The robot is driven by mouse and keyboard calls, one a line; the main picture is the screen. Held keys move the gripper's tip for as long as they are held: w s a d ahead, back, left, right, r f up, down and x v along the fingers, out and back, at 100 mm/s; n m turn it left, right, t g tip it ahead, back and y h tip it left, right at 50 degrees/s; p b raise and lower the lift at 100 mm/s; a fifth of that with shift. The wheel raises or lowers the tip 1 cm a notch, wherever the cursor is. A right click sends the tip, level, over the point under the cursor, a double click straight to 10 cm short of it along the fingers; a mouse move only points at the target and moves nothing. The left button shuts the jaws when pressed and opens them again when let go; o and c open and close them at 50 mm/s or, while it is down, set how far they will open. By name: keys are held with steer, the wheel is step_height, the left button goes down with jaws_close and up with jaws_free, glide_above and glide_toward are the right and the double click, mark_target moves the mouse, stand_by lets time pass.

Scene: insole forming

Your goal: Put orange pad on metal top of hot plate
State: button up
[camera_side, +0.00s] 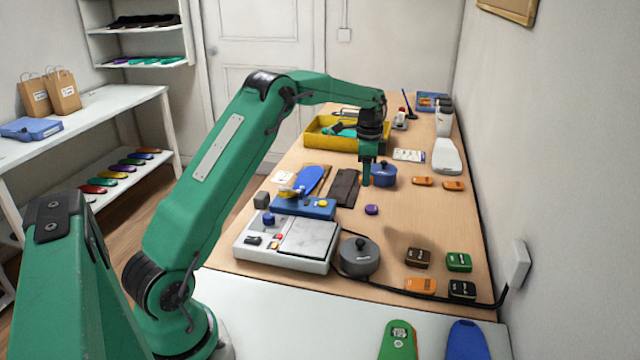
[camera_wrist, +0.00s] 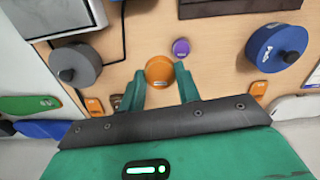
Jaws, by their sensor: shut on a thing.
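The orange pad (camera_wrist: 159,69) is a round disc between my fingertips in the wrist view; I cannot make it out in the side view. My gripper (camera_wrist: 158,75) is shut on it. In the side view my gripper (camera_side: 367,182) points down over the table, just left of the blue pot. The hot plate (camera_side: 252,253) is a white unit with a square pale metal top (camera_side: 309,236), nearer the camera and left of my gripper. The metal top looks bare. Only a corner of the hot plate (camera_wrist: 98,12) shows in the wrist view, top left.
A grey pot (camera_side: 358,258) stands right of the hot plate, with a blue case (camera_side: 303,207) behind it. A purple disc (camera_side: 371,210), dark cloth (camera_side: 344,187) and blue pot (camera_side: 383,175) lie near my gripper. Several small boxes (camera_side: 418,258) and a cable are at right.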

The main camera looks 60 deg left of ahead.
steer(key=shift+s+d+r, duration=0.3)
steer(key=shift+d, duration=0.1)
steer(key=s+d+r+n, duration=0.1)
steer(key=s+d+r, duration=0.1)
steer(key=s+d, duration=0.7)
steer(key=s+d+r, duration=0.2)
steer(key=s+d, duration=0.4)
steer(key=s, duration=0.6)
glide_above(309, 236)
step_height(309, 236, down, 7)
steer(key=shift+a+f, duration=0.1)
steer(key=shift+f, duration=0.05)
steer(key=shift+f, duration=0.1)
steer(key=shift+f, duration=1.95)
steer(key=shift+f, duration=0.1)
